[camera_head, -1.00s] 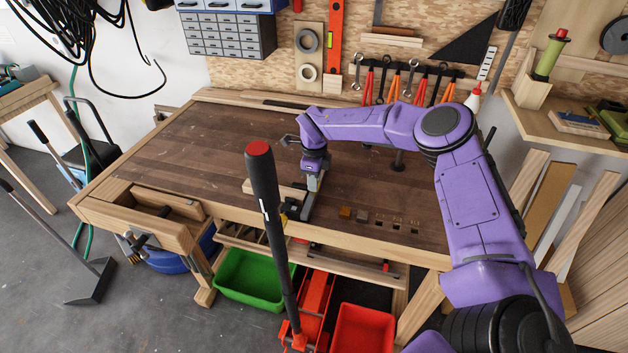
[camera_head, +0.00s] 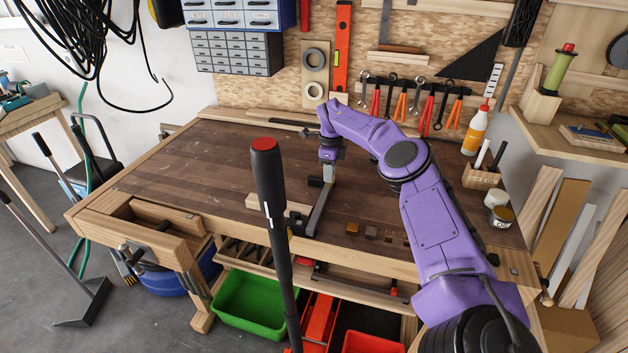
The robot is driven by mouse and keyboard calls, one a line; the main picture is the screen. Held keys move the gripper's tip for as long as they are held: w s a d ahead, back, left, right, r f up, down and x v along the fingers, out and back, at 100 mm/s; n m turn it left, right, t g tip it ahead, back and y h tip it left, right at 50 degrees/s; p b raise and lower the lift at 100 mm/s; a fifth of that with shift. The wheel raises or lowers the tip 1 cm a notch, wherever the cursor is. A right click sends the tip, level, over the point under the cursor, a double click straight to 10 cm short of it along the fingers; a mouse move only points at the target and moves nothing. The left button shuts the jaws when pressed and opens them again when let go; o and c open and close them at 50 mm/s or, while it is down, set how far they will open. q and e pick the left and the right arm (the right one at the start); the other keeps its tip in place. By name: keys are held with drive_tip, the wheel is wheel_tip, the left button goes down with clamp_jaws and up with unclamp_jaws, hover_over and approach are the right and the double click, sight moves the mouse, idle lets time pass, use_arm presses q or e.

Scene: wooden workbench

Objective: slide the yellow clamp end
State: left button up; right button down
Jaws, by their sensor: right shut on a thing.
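A bar clamp lies on the wooden workbench (camera_head: 200,160), its grey bar (camera_head: 318,212) running from near the front edge toward the back beside a light wooden board (camera_head: 265,204). My right gripper (camera_head: 328,178) points down at the far end of this bar. It is shut on the clamp's far end, which the fingers mostly hide. I cannot make out a clear yellow part there. My left gripper is not in view.
A tall black handle with a red top (camera_head: 268,185) stands in front of the bench. Small wooden blocks (camera_head: 371,232) sit right of the clamp. A glue bottle (camera_head: 475,130) and cans (camera_head: 500,215) stand at the right. The bench's left half is clear.

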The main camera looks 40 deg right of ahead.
drive_tip(key=shift+d, duration=0.2)
drive_tip(key=c, duration=1)
unclamp_jaws()
drive_tip(key=shift+r, duration=0.4)
wheel_tip(320, 180, up, 10)
drive_tip(key=shift+f+b, duration=0.15)
drive_tip(key=shift+b, duration=0.15)
